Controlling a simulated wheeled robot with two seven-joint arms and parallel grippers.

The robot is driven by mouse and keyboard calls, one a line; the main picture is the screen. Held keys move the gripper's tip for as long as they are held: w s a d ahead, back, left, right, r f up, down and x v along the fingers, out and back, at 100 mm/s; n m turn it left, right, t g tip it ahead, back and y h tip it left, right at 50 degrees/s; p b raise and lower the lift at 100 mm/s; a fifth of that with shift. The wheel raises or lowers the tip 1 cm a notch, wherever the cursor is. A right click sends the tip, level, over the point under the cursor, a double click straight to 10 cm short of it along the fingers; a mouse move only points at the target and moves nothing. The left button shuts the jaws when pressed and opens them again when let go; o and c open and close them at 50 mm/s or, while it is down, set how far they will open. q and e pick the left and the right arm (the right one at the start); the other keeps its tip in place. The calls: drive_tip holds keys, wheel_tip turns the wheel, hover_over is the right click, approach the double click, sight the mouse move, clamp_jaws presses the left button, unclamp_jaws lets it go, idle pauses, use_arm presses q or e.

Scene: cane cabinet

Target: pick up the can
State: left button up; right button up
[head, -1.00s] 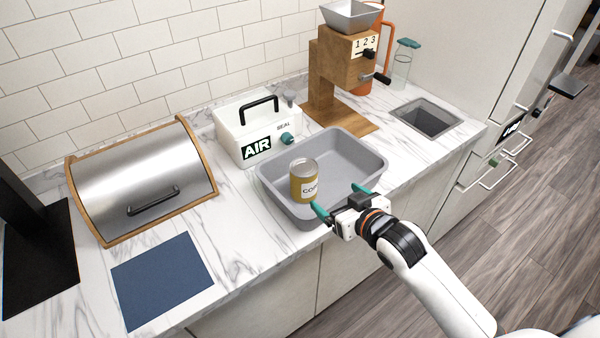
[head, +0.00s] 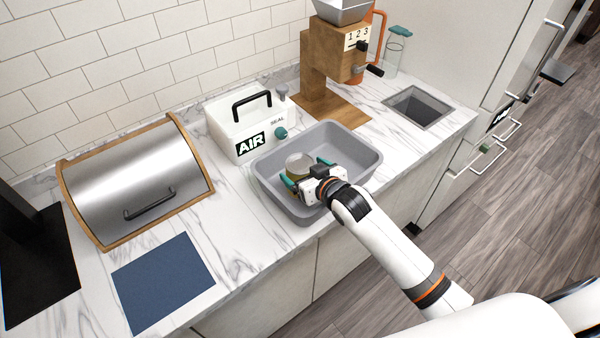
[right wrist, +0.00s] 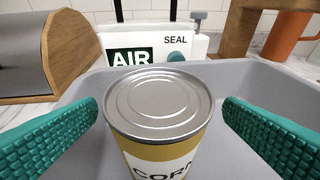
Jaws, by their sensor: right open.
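The can (head: 299,162) stands upright in the grey tray (head: 351,140), near its left end. Its silver lid shows in the head view; my right gripper hides most of its side. In the right wrist view the can (right wrist: 160,105) has a yellow and white label reading CORN, cut off at the bottom. My right gripper (head: 308,170) is open, with its teal fingers on either side of the can. In the right wrist view the right gripper's (right wrist: 160,125) fingers stand apart from the can, with a gap on each side. My left gripper is not in view.
A white AIR SEAL box (head: 245,125) stands just behind the tray. A wooden grinder (head: 325,75) is at the back right, beside a sunken square bin (head: 418,106). A bread box (head: 135,185) and a blue mat (head: 162,280) lie to the left. The tray's right half is empty.

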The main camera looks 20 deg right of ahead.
drive_tip(key=shift+x, duration=1.35)
drive_tip(key=shift+s, duration=0.1)
drive_tip(key=c, duration=1.3)
drive_tip(key=shift+r, duration=0.15)
drive_tip(key=shift+c, duration=0.4)
